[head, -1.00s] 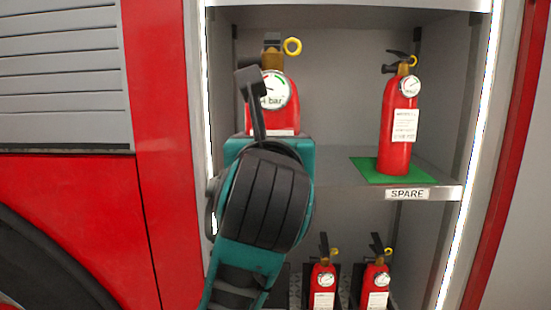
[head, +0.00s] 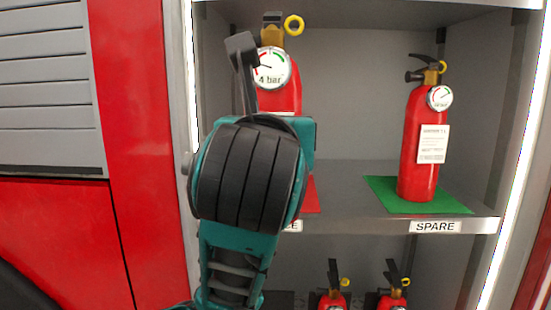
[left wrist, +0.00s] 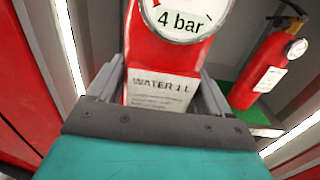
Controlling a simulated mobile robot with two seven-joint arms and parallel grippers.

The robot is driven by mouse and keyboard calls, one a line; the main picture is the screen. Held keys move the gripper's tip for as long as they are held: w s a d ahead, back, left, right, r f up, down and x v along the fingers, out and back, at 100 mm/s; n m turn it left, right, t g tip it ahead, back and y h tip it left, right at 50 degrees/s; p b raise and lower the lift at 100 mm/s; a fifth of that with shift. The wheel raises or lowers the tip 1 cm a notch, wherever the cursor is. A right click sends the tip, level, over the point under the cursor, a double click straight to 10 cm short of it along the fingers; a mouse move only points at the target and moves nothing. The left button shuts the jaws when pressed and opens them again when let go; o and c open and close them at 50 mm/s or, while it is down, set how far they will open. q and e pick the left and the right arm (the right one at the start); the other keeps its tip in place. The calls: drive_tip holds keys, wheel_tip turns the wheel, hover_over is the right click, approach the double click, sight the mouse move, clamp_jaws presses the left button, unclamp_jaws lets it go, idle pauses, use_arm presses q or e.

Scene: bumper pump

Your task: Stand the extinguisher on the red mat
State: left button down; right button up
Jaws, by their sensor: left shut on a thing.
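A red extinguisher (head: 281,97) with a "4 bar" gauge, brass neck and yellow ring is held upright by my left gripper, inside the upper left of the cabinet. In the left wrist view, its body and "WATER 1 L" label (left wrist: 160,88) stand between the two grey fingers of my left gripper (left wrist: 157,97), which is shut on it. A corner of the red mat (head: 312,197) shows on the shelf right of my wrist. My arm hides the rest of the mat and the extinguisher's base, so I cannot tell whether they touch. My right gripper is out of view.
Another extinguisher (head: 420,150) stands on a green mat (head: 380,190) to the right, above the "SPARE" label (head: 436,227). More extinguishers (head: 334,300) are on the level below. The lit cabinet edge (head: 194,80) is close left of my arm. Shelf between the mats is clear.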

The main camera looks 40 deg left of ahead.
use_arm(q)
drive_tip(key=f+p+x, duration=0.2)
drive_tip(key=f+x, duration=0.1)
drive_tip(key=x, duration=1.4)
drive_tip(key=shift+w+a, duration=0.15)
drive_tip(key=shift+a, duration=0.15)
idle(0.3)
drive_tip(key=shift+c, duration=1.5)
unclamp_jaws()
drive_tip(key=shift+f, duration=0.4)
drive_tip(key=o, duration=0.3)
drive_tip(key=shift+r, duration=0.1)
